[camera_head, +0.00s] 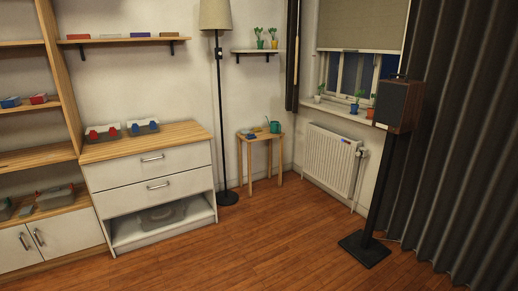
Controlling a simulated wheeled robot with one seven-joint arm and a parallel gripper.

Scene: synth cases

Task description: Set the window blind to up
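The window blind (362,24) is a beige roller blind at the upper right. It hangs partly down over the window, and its lower edge is a little above the middle of the visible opening. The lower window panes (352,73) show dark blue below it. The top of the blind is cut off by the picture's upper edge. My gripper is not in view.
A speaker (397,104) on a black stand is right of the window, before a dark curtain (462,140). Potted plants stand on the sill (340,112), above a radiator (331,158). A floor lamp (215,14), small table (259,137) and drawer cabinet (150,180) are left.

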